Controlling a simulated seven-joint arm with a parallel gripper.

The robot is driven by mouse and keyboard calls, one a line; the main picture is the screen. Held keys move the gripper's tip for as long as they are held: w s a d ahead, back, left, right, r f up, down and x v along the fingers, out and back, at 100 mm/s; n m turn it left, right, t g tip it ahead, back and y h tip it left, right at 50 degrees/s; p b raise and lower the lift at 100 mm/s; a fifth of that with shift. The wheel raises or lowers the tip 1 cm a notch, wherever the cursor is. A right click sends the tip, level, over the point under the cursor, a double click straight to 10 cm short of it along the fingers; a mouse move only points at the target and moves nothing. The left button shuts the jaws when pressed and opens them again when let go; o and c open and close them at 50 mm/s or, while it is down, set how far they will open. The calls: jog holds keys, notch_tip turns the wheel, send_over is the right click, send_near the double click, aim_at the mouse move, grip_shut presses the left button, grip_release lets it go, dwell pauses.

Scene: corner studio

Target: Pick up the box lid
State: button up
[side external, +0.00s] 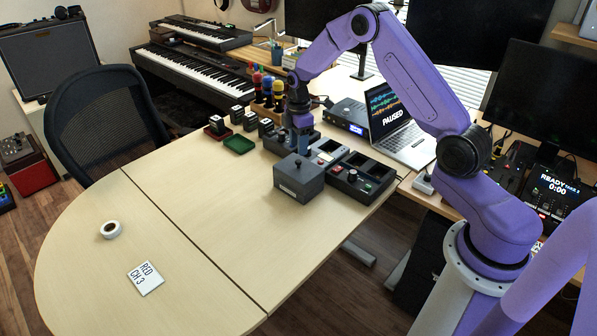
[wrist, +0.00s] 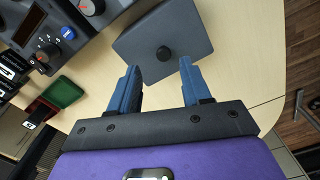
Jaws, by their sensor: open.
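The box lid (wrist: 182,36) is a dark grey slab with a round black knob (wrist: 163,54) in its middle. In the side view the lid (side external: 297,172) sits on a dark grey box (side external: 300,192) near the table's right edge. My gripper (side external: 302,145) is just behind the box in the side view, pointing down. In the wrist view my gripper (wrist: 160,72) shows two blue fingers spread apart, with the knob seen between and beyond their tips. Nothing is held. How high the fingertips are above the lid I cannot tell.
A green tray (side external: 239,144) and small dark blocks stand to the left. A laptop (side external: 398,128) is behind. A tape roll (side external: 111,230) and a "RED CH 3" card (side external: 146,279) lie on the otherwise clear left tabletop.

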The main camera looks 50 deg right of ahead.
aim_at(299, 161)
jog(key=shift+s+a+f, duration=0.1)
jog(key=shift+f, duration=1.45)
jog(key=shift+s+a+f, duration=0.1)
jog(key=shift+f, duration=1.45)
grip_shut()
